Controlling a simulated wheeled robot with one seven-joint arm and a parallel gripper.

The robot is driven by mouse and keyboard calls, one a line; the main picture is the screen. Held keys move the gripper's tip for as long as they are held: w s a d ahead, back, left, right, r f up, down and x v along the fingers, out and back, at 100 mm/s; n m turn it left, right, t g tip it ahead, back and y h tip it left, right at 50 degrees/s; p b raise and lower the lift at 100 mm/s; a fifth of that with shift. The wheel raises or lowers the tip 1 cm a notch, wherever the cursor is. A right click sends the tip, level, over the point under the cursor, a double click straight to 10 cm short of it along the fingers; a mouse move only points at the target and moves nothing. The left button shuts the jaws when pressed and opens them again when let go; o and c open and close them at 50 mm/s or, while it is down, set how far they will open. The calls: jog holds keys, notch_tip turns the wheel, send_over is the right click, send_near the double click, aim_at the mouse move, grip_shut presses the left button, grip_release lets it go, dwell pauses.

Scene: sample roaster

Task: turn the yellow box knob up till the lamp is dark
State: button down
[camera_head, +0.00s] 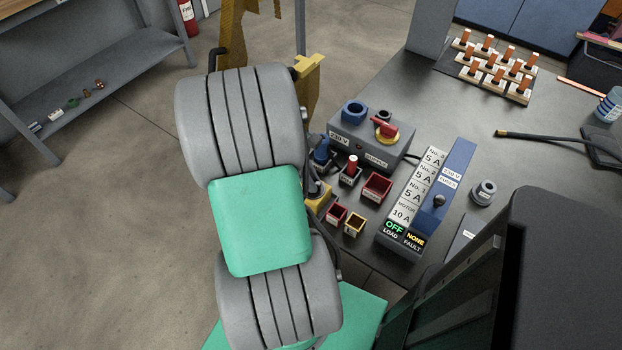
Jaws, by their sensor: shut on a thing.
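A yellow box (317,198) shows only in part at the right edge of my grey and green arm, at the left side of the bench. The arm hides the rest of it, and I cannot make out its knob. A dark shape lies against its top; I cannot tell if it is a knob, a cable or part of my gripper. I cannot make out my gripper, whose fingers are hidden behind the arm. A small dark red lamp (360,147) sits on the front of a grey box (350,130), and it looks unlit.
The grey box carries a red handle (384,127). Small red bins (377,186) stand before it. A blue fuse unit (446,185) reads load OFF, fault NONE. A jar (484,192) stands right of it. A yellow post (310,68) rises left.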

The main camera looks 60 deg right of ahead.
dwell(0.3)
jog(key=m+y+p, duration=0.1)
jog(key=m+p, duration=0.1)
jog(key=m, duration=0.1)
jog(key=shift+d+r+m+p, duration=0.1)
jog(key=shift+m+p, duration=0.2)
jog(key=shift+p, duration=0.05)
jog(key=m+y+p, duration=0.1)
jog(key=m+y, duration=0.1)
jog(key=m, duration=0.3)
jog(key=shift+d, duration=0.15)
dwell(0.3)
jog(key=c, duration=1.4)
grip_release()
jog(key=v, duration=0.7)
jog(key=shift+d+r+p, duration=0.15)
jog(key=shift+r+p, duration=0.15)
